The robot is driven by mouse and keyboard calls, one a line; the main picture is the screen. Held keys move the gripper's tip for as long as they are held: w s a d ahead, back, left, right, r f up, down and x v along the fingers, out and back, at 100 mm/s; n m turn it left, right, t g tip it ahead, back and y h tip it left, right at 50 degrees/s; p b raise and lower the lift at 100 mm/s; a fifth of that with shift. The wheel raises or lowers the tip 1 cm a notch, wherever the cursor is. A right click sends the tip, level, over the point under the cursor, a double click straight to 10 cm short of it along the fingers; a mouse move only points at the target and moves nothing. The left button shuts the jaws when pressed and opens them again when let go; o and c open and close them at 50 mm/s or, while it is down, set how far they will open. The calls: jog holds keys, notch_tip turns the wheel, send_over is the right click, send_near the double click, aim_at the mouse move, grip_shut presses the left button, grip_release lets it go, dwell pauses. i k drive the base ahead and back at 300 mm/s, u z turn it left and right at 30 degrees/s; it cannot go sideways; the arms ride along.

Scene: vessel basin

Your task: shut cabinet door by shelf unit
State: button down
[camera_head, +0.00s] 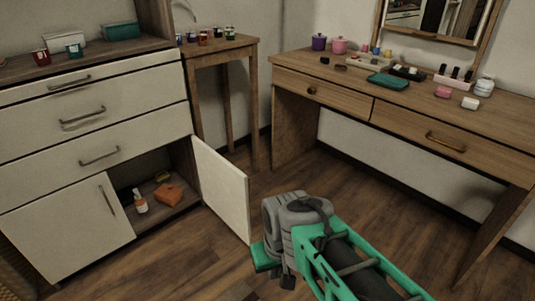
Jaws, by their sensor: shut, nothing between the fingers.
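The cabinet door (221,189) is a cream panel standing wide open, swung out from the right side of the cream and wood cabinet (95,150). The lower right compartment behind it is exposed. My gripper (275,270) is low at the bottom centre, just right of and below the door's free edge. It is shut and holds nothing. I cannot tell whether it touches the door. The shelf unit named in the task is not clear to me; a wooden shelf side rises above the cabinet at the upper left.
Inside the compartment are a white bottle (140,202) and an orange box (168,194). A small wooden stand (222,48) is behind the door. A vanity desk (410,118) with a mirror and small items stands at right. The floor (185,265) before the cabinet is clear.

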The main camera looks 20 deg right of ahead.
aim_at(226, 189)
jog(key=u, duration=0.2)
jog(key=i, duration=1)
jog(key=u, duration=0.55)
